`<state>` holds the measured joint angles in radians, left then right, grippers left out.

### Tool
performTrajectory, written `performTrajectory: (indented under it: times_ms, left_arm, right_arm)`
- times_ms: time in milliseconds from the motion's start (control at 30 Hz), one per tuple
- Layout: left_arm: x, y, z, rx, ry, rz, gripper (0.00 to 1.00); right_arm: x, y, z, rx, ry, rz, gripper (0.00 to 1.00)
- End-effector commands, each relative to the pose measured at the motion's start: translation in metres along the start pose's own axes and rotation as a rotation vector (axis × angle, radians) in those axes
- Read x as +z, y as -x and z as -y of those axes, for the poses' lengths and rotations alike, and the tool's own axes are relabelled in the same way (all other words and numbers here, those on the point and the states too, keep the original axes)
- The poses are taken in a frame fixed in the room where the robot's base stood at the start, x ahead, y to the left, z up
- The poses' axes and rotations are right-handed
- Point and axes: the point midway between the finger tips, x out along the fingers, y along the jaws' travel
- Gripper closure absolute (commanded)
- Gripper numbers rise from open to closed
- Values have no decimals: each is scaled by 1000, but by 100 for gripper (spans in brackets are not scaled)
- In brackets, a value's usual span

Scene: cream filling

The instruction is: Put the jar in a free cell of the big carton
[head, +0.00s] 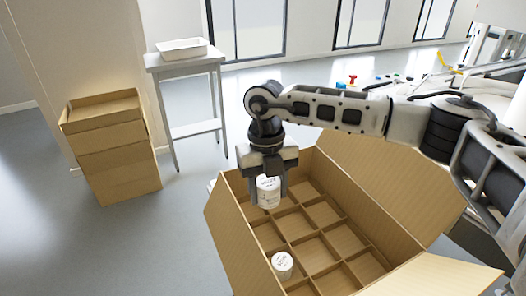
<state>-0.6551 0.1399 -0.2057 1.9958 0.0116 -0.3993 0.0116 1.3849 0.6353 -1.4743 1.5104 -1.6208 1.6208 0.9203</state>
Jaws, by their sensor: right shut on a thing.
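My right gripper (268,188) points down over the far left part of the big carton (232,238) and is shut on a white jar (268,196). The jar hangs upright between the fingers, above or at the far left cells; I cannot tell how deep it is. The carton is open, with a grid of cardboard dividers. Another white jar (282,265) stands in a cell near the carton's near left side. The other cells that I can see look empty. My left gripper is not in view.
The carton's large flap (390,185) spreads out on the right, under my right arm. Small coloured items lie far back on the right.

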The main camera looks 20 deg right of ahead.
Motion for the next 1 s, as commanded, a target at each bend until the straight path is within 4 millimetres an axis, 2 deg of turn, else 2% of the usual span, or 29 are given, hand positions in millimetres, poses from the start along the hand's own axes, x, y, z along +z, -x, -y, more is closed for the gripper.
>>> performTrajectory:
  times_ms: [33,100,300,400,500,600,733,1000]
  left_arm:
    - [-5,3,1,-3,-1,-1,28]
    - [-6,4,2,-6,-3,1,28]
    - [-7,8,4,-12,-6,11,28]
    - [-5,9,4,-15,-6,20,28]
    - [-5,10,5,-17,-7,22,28]
    - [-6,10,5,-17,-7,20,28]
    - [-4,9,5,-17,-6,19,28]
    - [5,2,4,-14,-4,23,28]
  right_arm:
    - [5,9,1,21,-170,3,78]
    - [12,14,1,52,-413,2,78]
    - [30,31,2,131,-1045,4,78]
    - [37,37,4,160,-1283,4,78]
    - [42,42,4,180,-1451,4,78]
    - [44,43,5,192,-1551,3,78]
    - [46,41,5,196,-1599,2,78]
    - [49,18,5,196,-1598,2,78]
